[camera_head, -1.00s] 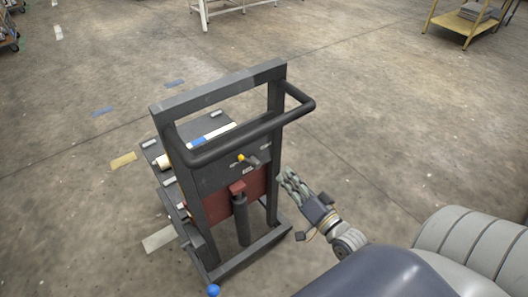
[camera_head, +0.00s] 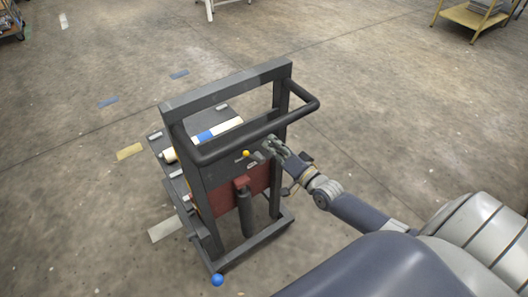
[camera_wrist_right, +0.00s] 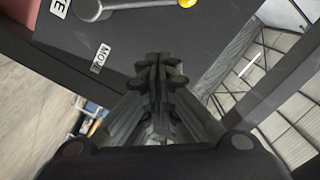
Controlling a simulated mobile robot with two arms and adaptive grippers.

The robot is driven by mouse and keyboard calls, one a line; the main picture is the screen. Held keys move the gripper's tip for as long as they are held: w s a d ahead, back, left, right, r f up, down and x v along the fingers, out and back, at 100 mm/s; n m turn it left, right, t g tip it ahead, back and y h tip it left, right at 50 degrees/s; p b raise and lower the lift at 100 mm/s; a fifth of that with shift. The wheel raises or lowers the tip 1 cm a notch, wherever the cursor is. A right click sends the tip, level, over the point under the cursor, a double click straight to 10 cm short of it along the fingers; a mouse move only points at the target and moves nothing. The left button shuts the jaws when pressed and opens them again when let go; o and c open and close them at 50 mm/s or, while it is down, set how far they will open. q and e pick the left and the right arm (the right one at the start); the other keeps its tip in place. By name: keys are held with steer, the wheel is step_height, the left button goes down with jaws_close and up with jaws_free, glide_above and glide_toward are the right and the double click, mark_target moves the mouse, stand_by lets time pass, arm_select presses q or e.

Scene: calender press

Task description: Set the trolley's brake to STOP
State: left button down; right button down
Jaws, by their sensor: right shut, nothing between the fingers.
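The trolley (camera_head: 227,88) stands upright with a dark frame and a black push bar (camera_head: 245,138). On its dark rear panel (camera_wrist_right: 200,30) is a grey lever with a yellow knob (camera_head: 246,153); the lever (camera_wrist_right: 95,8) and knob (camera_wrist_right: 187,3) also show at the top of the right wrist view. A white label reading MOVE (camera_wrist_right: 102,58) is near the lever. A second label is partly cut off, and no STOP label is readable. My right gripper (camera_head: 264,152) is shut and empty, just right of the knob and below the push bar. My left gripper is not in view.
A blue ball-ended part (camera_head: 217,280) sits low at the trolley's front. A red block (camera_head: 242,182) and a dark cylinder are below the panel. Rolls lie on the trolley's deck. A yellow shelf cart (camera_head: 470,17) is far right. The floor around is mostly clear.

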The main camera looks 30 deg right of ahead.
mark_target(261, 156)
steer(key=shift+w+a+f, duration=0.1)
steer(key=shift+a+f, duration=1.1)
steer(key=shift+a, duration=0.3)
steer(key=shift+a+f+n+p, duration=0.3)
steer(key=shift+a+f+n, duration=0.1)
steer(key=shift+a, duration=0.2)
steer(key=shift+r, duration=0.15)
